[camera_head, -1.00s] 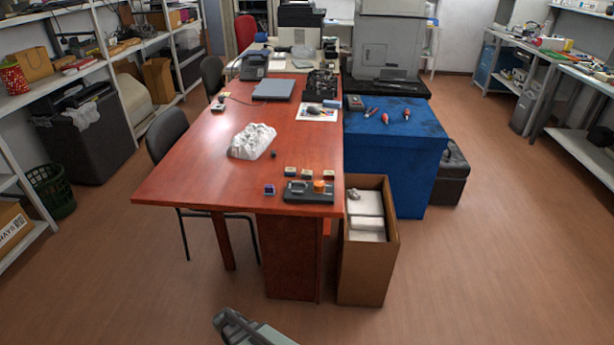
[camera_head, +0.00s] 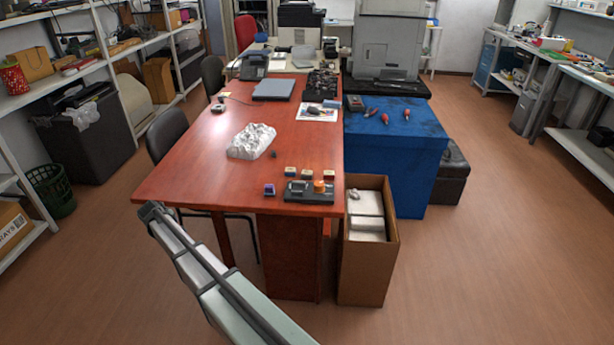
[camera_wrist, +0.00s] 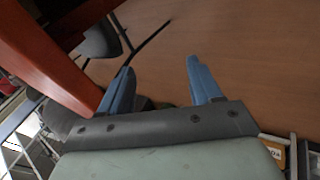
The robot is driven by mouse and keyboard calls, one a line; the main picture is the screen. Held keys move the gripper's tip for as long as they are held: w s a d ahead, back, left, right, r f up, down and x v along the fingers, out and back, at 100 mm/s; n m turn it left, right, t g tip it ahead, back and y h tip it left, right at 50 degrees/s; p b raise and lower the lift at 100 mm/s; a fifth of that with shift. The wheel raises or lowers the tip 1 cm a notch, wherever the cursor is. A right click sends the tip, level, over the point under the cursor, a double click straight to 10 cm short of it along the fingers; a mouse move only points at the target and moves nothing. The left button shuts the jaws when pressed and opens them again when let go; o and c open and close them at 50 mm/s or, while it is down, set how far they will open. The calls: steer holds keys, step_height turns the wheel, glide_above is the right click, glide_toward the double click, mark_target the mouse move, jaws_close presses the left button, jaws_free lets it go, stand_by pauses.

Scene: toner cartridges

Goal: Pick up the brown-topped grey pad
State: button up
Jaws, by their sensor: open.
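Several small pads or blocks stand near the front right edge of the red-brown table (camera_head: 205,172) in the head view. They are too small to tell surely which is the brown-topped grey pad; one small block (camera_head: 309,174) in the row behind the dark tray (camera_head: 296,196) looks brownish on top. A purple block (camera_head: 269,189) sits left of the tray. In the wrist view my gripper (camera_wrist: 158,78) has two blue fingers spread apart with nothing between them. It is beside the table edge, over floor, and no pad shows in that view.
An orange round piece (camera_head: 319,186) sits on the tray. A crumpled white object (camera_head: 251,141) lies behind on the table. A cardboard box (camera_head: 365,272) stands against the table's right front. A dark chair (camera_head: 167,132) is at the left side.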

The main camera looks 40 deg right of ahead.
steer(key=w+d+r+t, duration=0.1)
steer(key=w+r, duration=0.7)
steer(key=r, duration=0.3)
steer(key=shift+m+h, duration=0.4)
steer(key=shift+m, duration=0.2)
steer(key=d, duration=0.2)
steer(key=d+r, duration=0.1)
steer(key=d, duration=0.1)
steer(key=w+d+r, duration=0.1)
steer(key=d, duration=0.1)
steer(key=shift+r, duration=0.1)
steer(key=s+d+r+m+g, duration=0.1)
steer(key=s+d+m, duration=0.15)
steer(key=d, duration=0.55)
steer(key=s+d+r+m+g, duration=0.1)
steer(key=d+m+g, duration=0.15)
steer(key=d, duration=0.55)
steer(key=m+g+y, duration=0.3)
steer(key=m+y, duration=0.1)
steer(key=m, duration=0.8)
glide_toward(307, 172)
steer(key=f, duration=0.3)
steer(key=shift+w+a+f, duration=0.1)
steer(key=shift+a+f, duration=0.15)
steer(key=shift+a, duration=0.15)
steer(key=shift+d+f, duration=0.2)
steer(key=shift+f, duration=2.45)
steer(key=shift+c, duration=0.5)
